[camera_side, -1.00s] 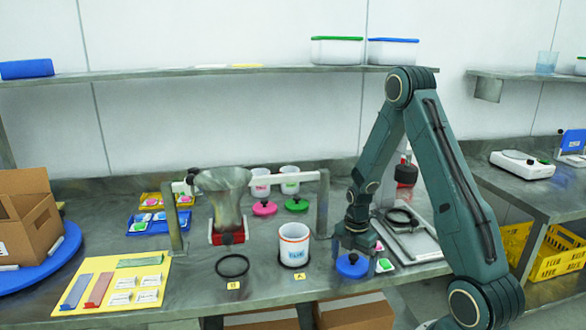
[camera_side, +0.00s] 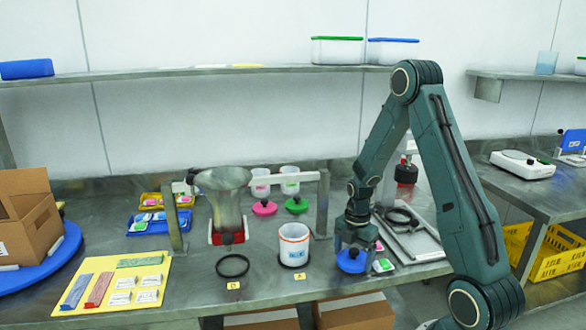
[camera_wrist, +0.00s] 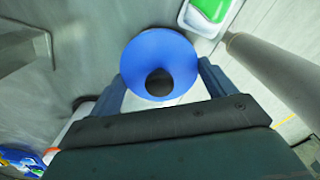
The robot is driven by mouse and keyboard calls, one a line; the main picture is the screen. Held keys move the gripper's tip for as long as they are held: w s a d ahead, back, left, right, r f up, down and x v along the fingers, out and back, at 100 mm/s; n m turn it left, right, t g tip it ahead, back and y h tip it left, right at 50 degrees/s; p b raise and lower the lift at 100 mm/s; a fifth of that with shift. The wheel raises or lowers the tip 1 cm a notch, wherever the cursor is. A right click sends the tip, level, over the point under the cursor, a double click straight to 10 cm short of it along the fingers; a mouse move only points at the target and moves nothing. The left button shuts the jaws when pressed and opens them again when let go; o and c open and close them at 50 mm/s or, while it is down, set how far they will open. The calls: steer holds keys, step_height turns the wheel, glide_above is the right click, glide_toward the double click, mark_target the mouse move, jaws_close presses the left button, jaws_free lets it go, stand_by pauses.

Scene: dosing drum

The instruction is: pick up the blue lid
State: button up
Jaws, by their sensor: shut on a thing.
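The blue lid (camera_side: 351,262) is a round disc with a dark knob in the middle, at the front right of the bench. The wrist view shows the lid (camera_wrist: 145,52) from above with its black knob facing me. My gripper (camera_side: 354,250) points down over it, one finger on each side. In the wrist view my gripper (camera_wrist: 162,82) has its fingers at the lid's left and right edges, shut on it. The lid appears slightly above the bench; the exact gap is hard to tell.
A white pot with an orange rim (camera_side: 294,246) stands left of the lid, beside a metal post (camera_side: 322,205). A black ring (camera_side: 233,265) lies further left. Small green and white packs (camera_side: 383,265) lie close right of the lid. A metal tray (camera_side: 418,240) is behind them.

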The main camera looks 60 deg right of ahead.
mark_target(353, 250)
step_height(353, 250, up, 18)
stand_by(0.6)
steer(key=shift+w, duration=0.1)
stand_by(0.4)
steer(key=w+a+f, duration=0.1)
steer(key=w+a, duration=0.1)
steer(key=w, duration=0.6)
steer(key=w+a+f, duration=0.2)
steer(key=w+a, duration=0.1)
steer(key=w, duration=0.5)
steer(key=shift+a+f, duration=0.2)
steer(key=shift+a, duration=0.15)
steer(key=shift+f, duration=0.2)
steer(key=shift+f, duration=2.7)
steer(key=shift+f, duration=0.5)
stand_by(0.7)
